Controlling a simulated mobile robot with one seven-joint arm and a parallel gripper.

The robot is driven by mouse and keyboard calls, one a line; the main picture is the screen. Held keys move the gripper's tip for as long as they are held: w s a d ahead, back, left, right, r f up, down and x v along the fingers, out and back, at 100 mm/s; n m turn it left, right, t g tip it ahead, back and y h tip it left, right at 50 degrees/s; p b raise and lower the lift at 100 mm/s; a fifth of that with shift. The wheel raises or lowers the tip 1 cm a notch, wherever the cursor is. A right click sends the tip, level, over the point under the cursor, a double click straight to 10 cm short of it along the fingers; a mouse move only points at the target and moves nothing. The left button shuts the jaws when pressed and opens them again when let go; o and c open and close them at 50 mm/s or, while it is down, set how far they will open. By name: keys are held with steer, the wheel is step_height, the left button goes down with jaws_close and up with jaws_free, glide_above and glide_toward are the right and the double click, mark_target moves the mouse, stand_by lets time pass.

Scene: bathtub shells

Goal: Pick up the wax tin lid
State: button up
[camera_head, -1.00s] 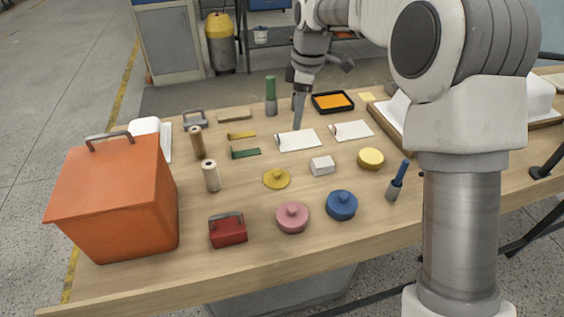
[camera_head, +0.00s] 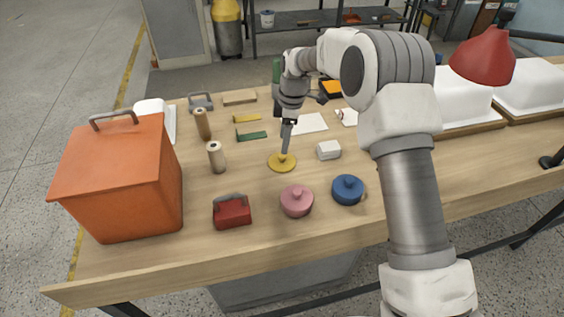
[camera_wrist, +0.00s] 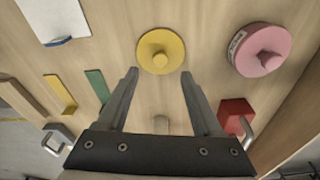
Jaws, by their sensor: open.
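A flat yellow round lid with a small knob (camera_head: 274,164) lies on the wooden table in the head view. It also shows in the wrist view (camera_wrist: 148,62), just beyond the fingertips and not between them. My gripper (camera_head: 285,151) points down over the lid and partly covers its knob in the head view. In the wrist view my gripper (camera_wrist: 160,75) has its two fingers wide apart with nothing between the tips. How high the tips are above the lid is hard to tell.
A pink knobbed tin (camera_head: 296,203) and a blue one (camera_head: 347,190) stand nearer the front. A white block (camera_head: 328,150) is right of the lid, and a cream roll (camera_head: 216,158) left. A red box (camera_head: 232,212) and large orange box (camera_head: 120,185) stand at left.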

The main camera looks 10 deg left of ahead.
mark_target(282, 156)
steer(key=shift+s+a+f, duration=0.1)
steer(key=shift+a+f, duration=0.05)
steer(key=shift+f, duration=1.45)
steer(key=shift+a+f, duration=0.1)
steer(key=shift+f, duration=1.45)
jaws_close()
